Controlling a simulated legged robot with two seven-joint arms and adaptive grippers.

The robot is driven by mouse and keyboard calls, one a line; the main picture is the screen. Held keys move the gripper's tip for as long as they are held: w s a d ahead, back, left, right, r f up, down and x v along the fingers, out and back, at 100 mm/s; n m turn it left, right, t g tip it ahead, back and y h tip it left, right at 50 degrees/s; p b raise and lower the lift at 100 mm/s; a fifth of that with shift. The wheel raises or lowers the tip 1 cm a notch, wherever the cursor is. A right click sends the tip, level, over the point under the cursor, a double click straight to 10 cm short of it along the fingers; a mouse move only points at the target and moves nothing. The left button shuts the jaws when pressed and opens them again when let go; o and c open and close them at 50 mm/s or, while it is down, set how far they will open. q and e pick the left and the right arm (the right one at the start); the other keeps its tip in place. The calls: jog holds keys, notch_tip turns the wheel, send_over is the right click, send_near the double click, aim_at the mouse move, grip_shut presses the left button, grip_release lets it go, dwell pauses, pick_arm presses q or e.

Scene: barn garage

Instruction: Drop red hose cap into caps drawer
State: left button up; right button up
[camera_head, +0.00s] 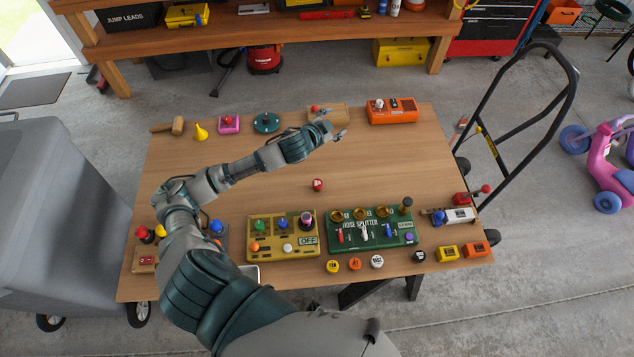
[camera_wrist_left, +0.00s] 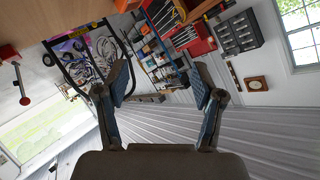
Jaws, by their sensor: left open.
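A small red cap (camera_head: 318,185) with a marking on top lies on the wooden table (camera_head: 270,185), near its middle. It is likely the red hose cap. My left gripper (camera_head: 334,126) is open and empty, beyond the cap toward the far side of the table and near a tan box (camera_head: 340,113). In the left wrist view my open fingers (camera_wrist_left: 160,85) have nothing between them. I cannot make out which thing is the caps drawer. My right gripper is not in view.
The green hose splitter board (camera_head: 375,240) and a yellow panel (camera_head: 265,248) stand along the near side. Several loose caps (camera_head: 355,264) lie by the near edge. An orange box (camera_head: 392,115) stands at the far right. The table around the red cap is clear.

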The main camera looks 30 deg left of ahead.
pick_arm(q)
jog(key=s+f+n+g, duration=0.3)
jog(key=s+f+n, duration=0.1)
jog(key=s+f, duration=0.1)
jog(key=n+g, duration=0.4)
jog(key=g, duration=0.2)
send_near(317, 182)
jog(key=x, duration=0.5)
jog(key=shift+s+d+f, duration=0.1)
jog(key=shift+f, duration=0.05)
jog(key=shift+w+x, duration=0.2)
jog(key=shift+x, duration=2.55)
grip_shut()
jog(key=shift+r, duration=0.25)
